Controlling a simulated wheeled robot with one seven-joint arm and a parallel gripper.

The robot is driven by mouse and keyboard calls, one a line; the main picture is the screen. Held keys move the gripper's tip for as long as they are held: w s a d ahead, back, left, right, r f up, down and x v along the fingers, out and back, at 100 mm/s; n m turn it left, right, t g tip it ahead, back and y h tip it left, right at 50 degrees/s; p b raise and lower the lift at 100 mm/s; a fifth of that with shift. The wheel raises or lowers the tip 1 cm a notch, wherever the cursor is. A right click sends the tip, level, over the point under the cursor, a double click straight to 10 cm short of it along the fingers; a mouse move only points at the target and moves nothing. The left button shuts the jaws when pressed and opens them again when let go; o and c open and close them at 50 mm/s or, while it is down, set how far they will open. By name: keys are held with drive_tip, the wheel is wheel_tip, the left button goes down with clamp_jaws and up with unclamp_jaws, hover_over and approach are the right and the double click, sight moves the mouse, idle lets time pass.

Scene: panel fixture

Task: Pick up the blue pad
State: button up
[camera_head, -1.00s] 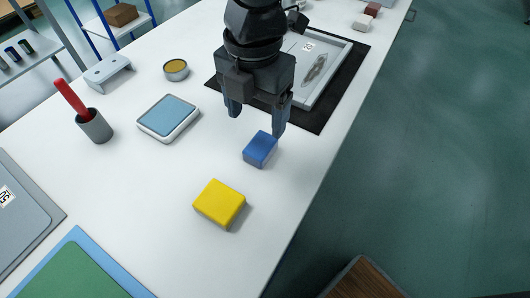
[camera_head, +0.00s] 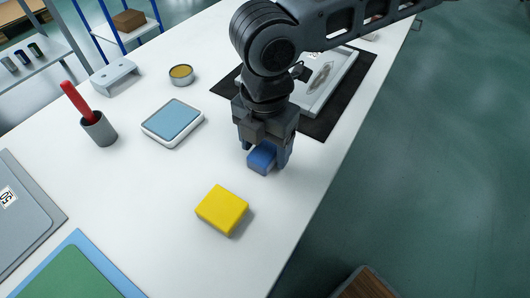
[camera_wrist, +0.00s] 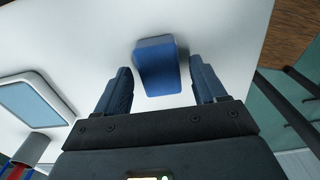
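The blue pad (camera_head: 262,160) is a small block lying on the white table, behind the yellow block in the head view. My gripper (camera_head: 264,158) is lowered over it, with one finger on each side. In the wrist view the blue pad (camera_wrist: 158,66) sits between and slightly beyond the fingertips of my gripper (camera_wrist: 161,76). The fingers are open, with a visible gap on both sides of the pad. Part of the pad's top is hidden by my gripper in the head view.
A yellow block (camera_head: 222,209) lies nearby in front. A white tray with a blue top (camera_head: 173,122) and a grey cup with a red stick (camera_head: 98,128) stand to the left. Behind is a black mat (camera_head: 318,127) with a grey framed panel (camera_head: 338,82). The table's right edge is close.

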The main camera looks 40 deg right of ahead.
sight(265, 150)
drive_tip(key=c, duration=0.9)
drive_tip(key=shift+r, duration=0.15)
drive_tip(key=shift+c, duration=0.3)
wheel_tip(265, 150, up, 4)
drive_tip(key=shift+r, duration=0.1)
drive_tip(key=s+d+r, duration=0.6)
drive_tip(key=d, duration=0.3)
drive_tip(key=shift+s+d+r+p, duration=0.2)
drive_tip(key=shift+s+r+p, duration=0.1)
drive_tip(key=shift+s+p, duration=0.15)
drive_tip(key=o, duration=0.5)
drive_tip(key=c, duration=0.4)
drive_tip(key=shift+w, duration=0.1)
